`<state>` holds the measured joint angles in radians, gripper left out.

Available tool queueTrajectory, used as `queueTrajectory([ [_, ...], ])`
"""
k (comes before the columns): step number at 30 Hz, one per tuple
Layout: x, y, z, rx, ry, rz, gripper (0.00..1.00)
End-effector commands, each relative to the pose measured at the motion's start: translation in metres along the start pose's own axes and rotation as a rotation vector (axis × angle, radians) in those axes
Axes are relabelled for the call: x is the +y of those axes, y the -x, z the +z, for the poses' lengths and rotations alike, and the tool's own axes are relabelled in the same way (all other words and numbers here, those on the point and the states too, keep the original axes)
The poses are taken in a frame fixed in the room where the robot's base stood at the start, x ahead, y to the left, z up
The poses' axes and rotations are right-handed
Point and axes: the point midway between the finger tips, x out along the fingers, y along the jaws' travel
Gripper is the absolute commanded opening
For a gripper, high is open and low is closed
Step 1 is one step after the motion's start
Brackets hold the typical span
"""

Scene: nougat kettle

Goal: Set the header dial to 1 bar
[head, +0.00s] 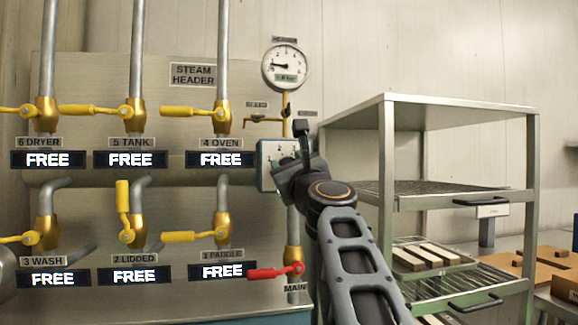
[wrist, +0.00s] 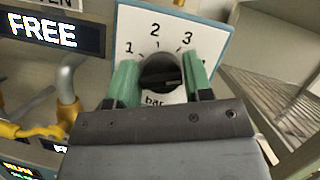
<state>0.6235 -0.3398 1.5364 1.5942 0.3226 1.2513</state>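The header dial has a white plate with a blue edge, marked 1, 2, 3 and "bar" (wrist: 205,17); in the head view the plate (head: 265,153) is partly hidden by my gripper. Its black round knob (wrist: 160,72) shows in the wrist view between the green fingertips of my gripper (wrist: 161,74). One fingertip is at each side of the knob, very close; I cannot tell whether they press on it. The knob's setting is unclear. A round pressure gauge (head: 286,65) hangs above the plate, its needle pointing left.
Yellow-handled valves (head: 190,111) and pipes fill the steam header panel at left, over several FREE displays (head: 130,160). A red MAIN valve handle (head: 268,272) is below the dial. A metal rack (head: 388,150) with wire shelves stands close at right.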

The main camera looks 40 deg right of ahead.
Motion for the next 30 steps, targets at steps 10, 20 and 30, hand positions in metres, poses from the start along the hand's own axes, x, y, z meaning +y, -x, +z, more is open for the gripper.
queueTrajectory([
  [10,-0.0001,0.0001,-0.0001,0.0,0.001,0.0,0.2],
  [20,-0.0003,0.0001,-0.0002,0.001,0.1,0.04,0.2],
  [30,0.0004,0.0,-0.0004,0.001,0.379,0.156,0.2],
])
